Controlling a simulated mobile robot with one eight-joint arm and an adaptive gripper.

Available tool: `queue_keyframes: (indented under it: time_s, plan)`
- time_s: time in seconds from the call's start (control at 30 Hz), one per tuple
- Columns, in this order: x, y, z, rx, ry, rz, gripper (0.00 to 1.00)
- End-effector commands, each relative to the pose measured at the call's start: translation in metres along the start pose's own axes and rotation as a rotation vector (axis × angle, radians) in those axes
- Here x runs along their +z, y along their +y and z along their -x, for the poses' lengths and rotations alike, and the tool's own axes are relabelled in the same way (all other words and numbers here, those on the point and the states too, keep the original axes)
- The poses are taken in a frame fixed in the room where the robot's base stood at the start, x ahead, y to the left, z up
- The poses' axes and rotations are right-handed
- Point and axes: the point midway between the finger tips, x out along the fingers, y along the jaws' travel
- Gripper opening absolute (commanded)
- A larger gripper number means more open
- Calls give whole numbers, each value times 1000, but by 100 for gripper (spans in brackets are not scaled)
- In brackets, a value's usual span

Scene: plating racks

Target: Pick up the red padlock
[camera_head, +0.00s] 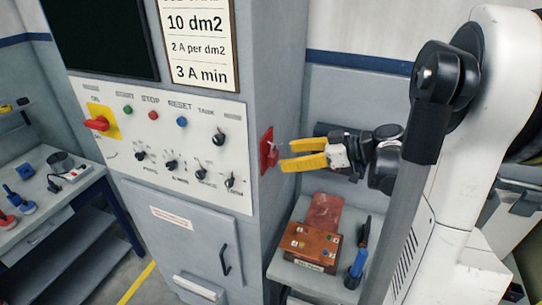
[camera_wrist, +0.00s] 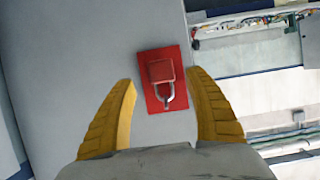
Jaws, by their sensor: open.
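The red padlock (camera_wrist: 161,72) has a square body and a silver shackle, and it rests against a red plate (camera_wrist: 150,55) on the side of the grey cabinet. In the wrist view it lies a little beyond my fingertips, roughly between them. My gripper (camera_wrist: 166,90) has yellow fingers, spread open and empty. In the head view my gripper (camera_head: 282,157) points left at the red plate (camera_head: 264,140), with its fingertips close to it. The padlock (camera_head: 272,153) shows small there, in front of the plate.
The cabinet front carries a control panel (camera_head: 130,130) with buttons and knobs. Below my gripper, a small grey table (camera_head: 295,275) holds a brown box (camera_head: 308,247) and a blue-handled tool (camera_head: 358,262). A workbench (camera_head: 45,210) with tools stands at the left.

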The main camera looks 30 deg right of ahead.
Motion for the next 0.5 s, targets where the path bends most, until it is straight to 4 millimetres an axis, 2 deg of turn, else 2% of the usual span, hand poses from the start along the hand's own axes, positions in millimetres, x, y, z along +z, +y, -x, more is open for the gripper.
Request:
queue_keyframes:
  time_s: [0.3, 0.5]
  plan:
    - [-1, -2, -45, -3, -1, 0, 63]
    - [-1, -2, -51, 0, -1, -1, 63]
